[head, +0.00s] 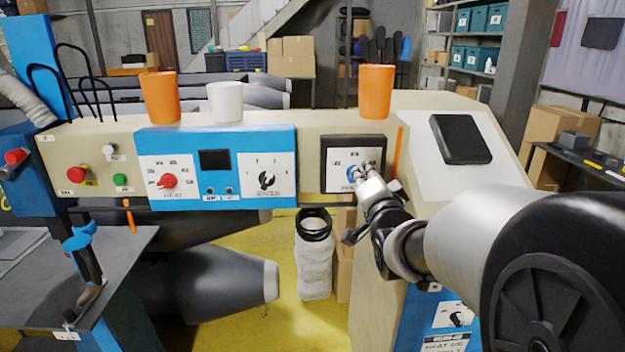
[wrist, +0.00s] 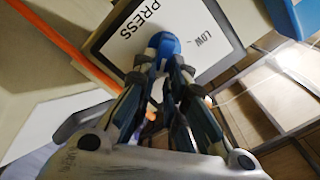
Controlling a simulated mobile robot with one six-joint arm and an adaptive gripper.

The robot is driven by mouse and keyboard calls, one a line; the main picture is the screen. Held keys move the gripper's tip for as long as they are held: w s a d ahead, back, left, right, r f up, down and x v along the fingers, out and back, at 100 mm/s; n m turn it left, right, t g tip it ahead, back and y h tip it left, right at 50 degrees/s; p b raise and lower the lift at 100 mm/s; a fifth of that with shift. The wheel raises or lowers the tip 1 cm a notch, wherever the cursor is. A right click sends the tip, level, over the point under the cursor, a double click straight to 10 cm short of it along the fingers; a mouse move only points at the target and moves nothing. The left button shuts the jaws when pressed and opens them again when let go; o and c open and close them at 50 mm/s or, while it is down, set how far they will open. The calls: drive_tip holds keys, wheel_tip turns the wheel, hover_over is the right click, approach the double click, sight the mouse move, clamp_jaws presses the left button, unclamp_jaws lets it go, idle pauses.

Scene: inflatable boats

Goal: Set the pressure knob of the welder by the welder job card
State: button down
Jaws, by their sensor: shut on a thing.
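The pressure knob is blue and sits on a white dial plate in a black frame on the welder's panel (head: 318,185). In the head view my gripper (head: 366,170) covers much of the dial, and a bit of the blue knob (head: 352,172) shows at its left. In the wrist view the blue knob (wrist: 166,41) sits between my gripper's fingertips (wrist: 166,56), which are shut on it. "PRESS" and "LOW" are legible there; the knob's pointer is hidden.
The red heat knob (head: 168,181) and black speed knob (head: 267,181) are on the blue panel to the left. Two orange cups (head: 160,97) (head: 376,92) and a white cup (head: 225,101) stand on top. A grey table (head: 75,265) is at left.

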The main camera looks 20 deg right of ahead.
drive_tip(key=shift+m, duration=0.5)
drive_tip(key=c, duration=1.6)
unclamp_jaws()
drive_tip(key=v, duration=0.7)
drive_tip(key=shift+s, duration=0.2)
